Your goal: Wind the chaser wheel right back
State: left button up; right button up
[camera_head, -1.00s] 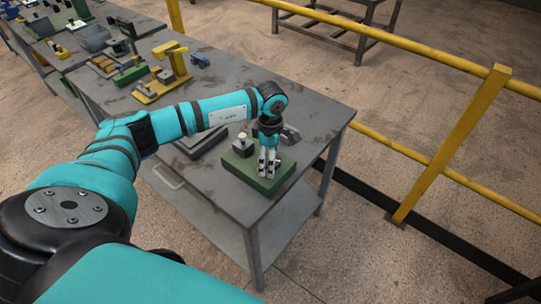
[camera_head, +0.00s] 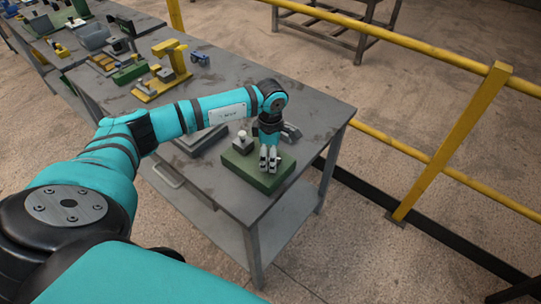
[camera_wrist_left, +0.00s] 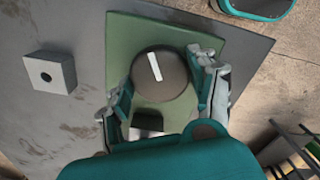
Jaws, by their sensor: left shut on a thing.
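In the left wrist view, the chaser wheel (camera_wrist_left: 165,88) is a dark round disc with a white bar mark on its top. It sits on a green base (camera_wrist_left: 212,40). My left gripper (camera_wrist_left: 166,95) is shut on the wheel, with one finger at each side of the rim. In the head view my left gripper (camera_head: 269,163) points down over the green base (camera_head: 246,174) near the table's corner. The wheel is hidden by the fingers there. My right gripper is not in view.
A grey block with a dark hole (camera_wrist_left: 50,73) lies beside the base. A yellow fixture (camera_head: 167,72) stands further back on the table (camera_head: 222,187). A yellow railing (camera_head: 450,145) runs along the right.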

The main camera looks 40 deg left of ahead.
pick_arm(q)
jog(key=n+b, duration=0.2)
jog(key=n, duration=0.2)
jog(key=shift+n, duration=0.3)
jog(key=n+b, duration=0.2)
jog(key=n, duration=0.4)
jog(key=n+b, duration=0.1)
jog(key=n, duration=0.5)
jog(key=shift+n, duration=0.4)
jog(key=n, duration=0.5)
jog(key=shift+w+r+n+b, duration=0.1)
jog(key=shift+n+b, duration=0.2)
jog(key=o, duration=1.2)
